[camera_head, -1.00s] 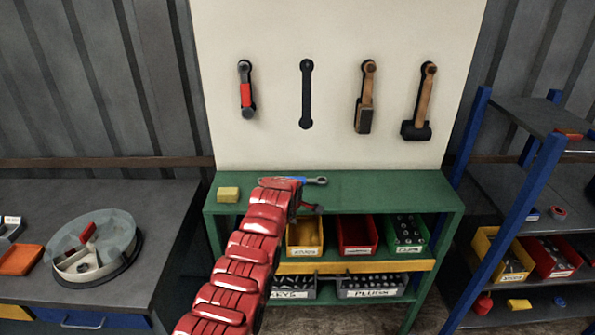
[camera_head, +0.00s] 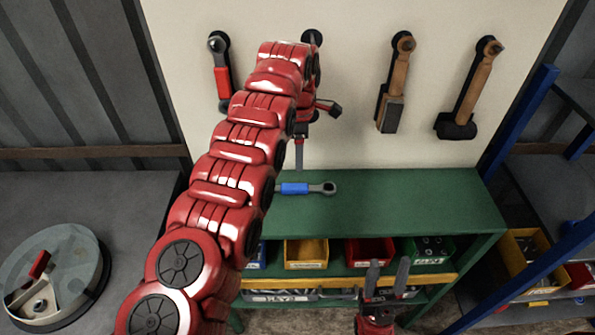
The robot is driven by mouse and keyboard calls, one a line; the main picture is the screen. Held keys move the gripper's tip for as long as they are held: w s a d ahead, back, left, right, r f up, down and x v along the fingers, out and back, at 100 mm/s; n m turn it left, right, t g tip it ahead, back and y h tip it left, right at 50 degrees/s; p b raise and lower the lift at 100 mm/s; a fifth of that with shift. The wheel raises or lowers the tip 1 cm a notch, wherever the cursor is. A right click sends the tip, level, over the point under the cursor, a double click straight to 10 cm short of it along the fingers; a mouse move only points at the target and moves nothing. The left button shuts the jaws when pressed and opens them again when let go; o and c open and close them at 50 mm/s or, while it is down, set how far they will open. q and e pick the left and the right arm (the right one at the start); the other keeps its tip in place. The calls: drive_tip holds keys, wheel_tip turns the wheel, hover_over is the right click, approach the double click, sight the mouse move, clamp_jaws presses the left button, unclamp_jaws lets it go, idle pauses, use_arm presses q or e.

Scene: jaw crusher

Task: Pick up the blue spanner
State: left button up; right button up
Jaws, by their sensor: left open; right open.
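The blue spanner (camera_head: 297,189) lies on the green bench top (camera_head: 400,200), its grey ring end pointing right. Its left end is hidden behind my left arm. My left gripper (camera_head: 299,158) points down just above and behind the spanner in the picture, apart from it as far as I can tell. Its fingers are seen edge-on and partly hidden by the arm. My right gripper (camera_head: 387,277) is low in front of the bench, fingers up, open and empty.
A red-handled tool (camera_head: 222,80) and two hammers (camera_head: 393,85) (camera_head: 470,95) hang on the white board (camera_head: 350,110). Bins, such as a yellow one (camera_head: 305,254), sit under the bench top. A blue-framed shelf (camera_head: 520,120) stands at right. The bench's right part is clear.

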use_arm(q)
drive_tip(key=b, duration=0.5)
hover_over(298, 186)
wheel_tip(298, 186, down, 5)
drive_tip(key=shift+s+d+r, duration=0.1)
drive_tip(key=shift+s+r, duration=0.05)
drive_tip(key=shift+p, duration=0.4)
drive_tip(key=shift+f, duration=0.35)
drive_tip(key=shift+f+p, duration=0.3)
drive_tip(key=shift+f, duration=0.3)
drive_tip(key=shift+f+p, duration=0.3)
drive_tip(key=shift+p, duration=0.1)
drive_tip(key=shift+a+f+p, duration=0.2)
drive_tip(key=shift+f+p, duration=0.85)
drive_tip(key=shift+p, duration=0.15)
drive_tip(key=shift+f+b, duration=0.3)
drive_tip(key=shift+f, duration=0.45)
drive_tip(key=shift+w+f, duration=0.2)
drive_tip(key=shift+f, duration=0.35)
clamp_jaws()
